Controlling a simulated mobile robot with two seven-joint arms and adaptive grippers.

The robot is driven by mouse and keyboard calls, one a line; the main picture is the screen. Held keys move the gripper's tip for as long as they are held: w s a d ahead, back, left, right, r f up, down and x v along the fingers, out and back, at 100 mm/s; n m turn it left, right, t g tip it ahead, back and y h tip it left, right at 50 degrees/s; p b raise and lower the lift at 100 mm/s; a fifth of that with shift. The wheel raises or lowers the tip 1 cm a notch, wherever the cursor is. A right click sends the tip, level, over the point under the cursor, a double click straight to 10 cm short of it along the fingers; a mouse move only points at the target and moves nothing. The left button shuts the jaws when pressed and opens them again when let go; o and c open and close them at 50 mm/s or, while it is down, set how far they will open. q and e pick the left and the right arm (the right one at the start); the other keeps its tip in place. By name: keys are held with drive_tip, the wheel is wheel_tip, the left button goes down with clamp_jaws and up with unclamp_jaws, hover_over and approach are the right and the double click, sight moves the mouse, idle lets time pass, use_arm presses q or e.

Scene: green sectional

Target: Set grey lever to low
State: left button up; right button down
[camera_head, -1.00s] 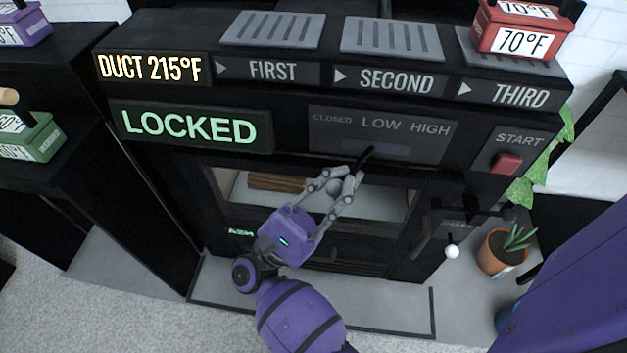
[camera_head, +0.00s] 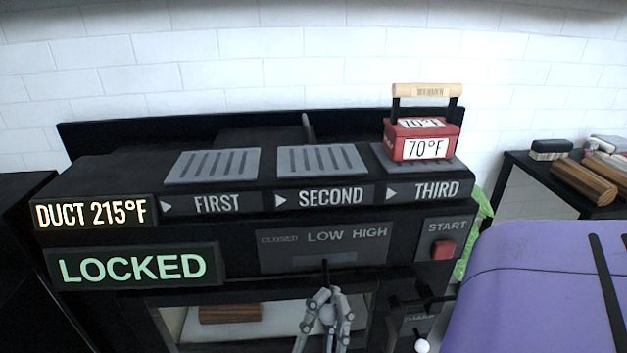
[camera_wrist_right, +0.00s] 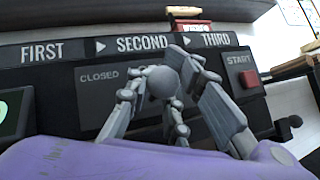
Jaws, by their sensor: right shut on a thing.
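The grey lever shows as a dark rod (camera_head: 325,267) and a round grey knob (camera_head: 327,314). Its rod stands out from the stove front just below the word LOW on the panel (camera_head: 272,256), which reads CLOSED, LOW, HIGH. My right gripper (camera_head: 324,300) has its fingers closed around the knob. The right wrist view shows the same grey knob (camera_wrist_right: 165,82) between the fingers, which hide part of the panel and the words LOW and HIGH. My left gripper is not in view.
A lit sign (camera_head: 134,267) reads LOCKED and another (camera_head: 92,212) reads DUCT 215°F. A red START button (camera_head: 444,251) is right of the panel. A red 70°F iron (camera_head: 421,139) sits on the THIRD plate; the FIRST (camera_head: 213,165) and SECOND (camera_head: 321,159) plates are bare.

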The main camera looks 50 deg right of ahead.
drive_tip(key=shift+s+d+f+n+t+y, duration=0.2)
drive_tip(key=shift+n+t, duration=0.1)
drive_tip(key=shift+t, duration=0.2)
drive_tip(key=shift+s+d+f+n+t+y, duration=0.1)
drive_tip(key=shift+s+n+t+y, duration=0.15)
drive_tip(key=shift+t, duration=0.25)
drive_tip(key=shift+w, duration=0.1)
drive_tip(key=c, duration=1.6)
unclamp_jaws()
drive_tip(key=shift+r, duration=0.1)
drive_tip(key=shift+c, duration=0.2)
drive_tip(key=shift+r, duration=0.1)
drive_tip(key=shift+r, duration=0.15)
wheel_tip(320, 180, up, 10)
